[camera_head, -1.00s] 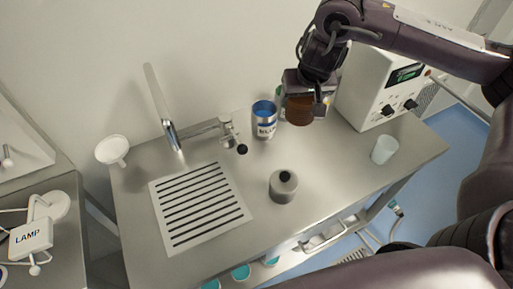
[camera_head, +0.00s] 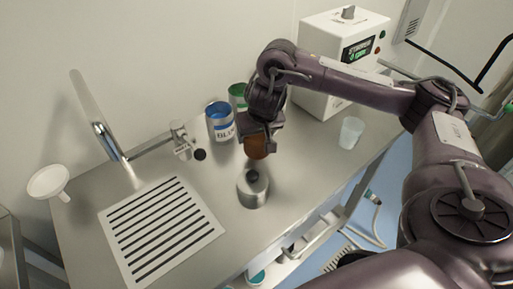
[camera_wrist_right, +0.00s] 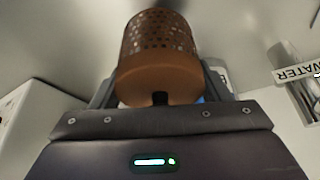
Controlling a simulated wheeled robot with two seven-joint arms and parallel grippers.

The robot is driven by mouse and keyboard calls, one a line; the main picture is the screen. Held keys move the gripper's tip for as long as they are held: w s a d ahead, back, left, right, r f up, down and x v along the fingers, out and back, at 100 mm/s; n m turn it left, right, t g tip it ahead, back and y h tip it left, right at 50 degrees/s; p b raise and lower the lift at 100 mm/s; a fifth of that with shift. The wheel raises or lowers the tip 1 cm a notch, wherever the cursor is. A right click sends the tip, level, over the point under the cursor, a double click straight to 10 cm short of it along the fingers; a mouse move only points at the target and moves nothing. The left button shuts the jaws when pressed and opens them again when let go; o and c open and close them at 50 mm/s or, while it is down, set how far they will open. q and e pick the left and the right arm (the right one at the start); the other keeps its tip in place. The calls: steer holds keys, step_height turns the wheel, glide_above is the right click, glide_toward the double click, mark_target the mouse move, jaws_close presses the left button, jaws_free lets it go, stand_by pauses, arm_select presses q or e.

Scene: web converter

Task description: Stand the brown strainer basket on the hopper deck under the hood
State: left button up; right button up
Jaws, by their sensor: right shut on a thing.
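The brown strainer basket (camera_head: 256,147) is held in my right gripper (camera_head: 258,132) above the steel counter (camera_head: 190,240). In the head view it hangs just behind a grey round pot with a dark knob (camera_head: 252,190). In the right wrist view the basket (camera_wrist_right: 157,75) sits between the jaws of my right gripper (camera_wrist_right: 158,98), its perforated wall toward the top of the picture and a plain brown band nearer me. I cannot make out a hopper deck or a hood in these views. My left gripper is not in view.
A blue-labelled can (camera_head: 220,122) and a green can (camera_head: 238,97) stand behind the gripper. A white instrument box (camera_head: 335,60) and a pale cup (camera_head: 351,132) are at right. A tap (camera_head: 182,140), slotted grille (camera_head: 160,228) and white funnel (camera_head: 48,181) are left.

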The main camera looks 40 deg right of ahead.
step_height(320, 180, down, 3)
steer(key=shift+f+b, duration=0.1)
steer(key=shift+b, duration=0.7)
steer(key=shift+f, duration=0.1)
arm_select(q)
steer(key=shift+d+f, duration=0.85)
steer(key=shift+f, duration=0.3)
arm_select(e)
steer(key=o, duration=0.7)
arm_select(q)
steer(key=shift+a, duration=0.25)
arm_select(e)
steer(key=o, duration=0.3)
steer(key=shift+o, duration=0.2)
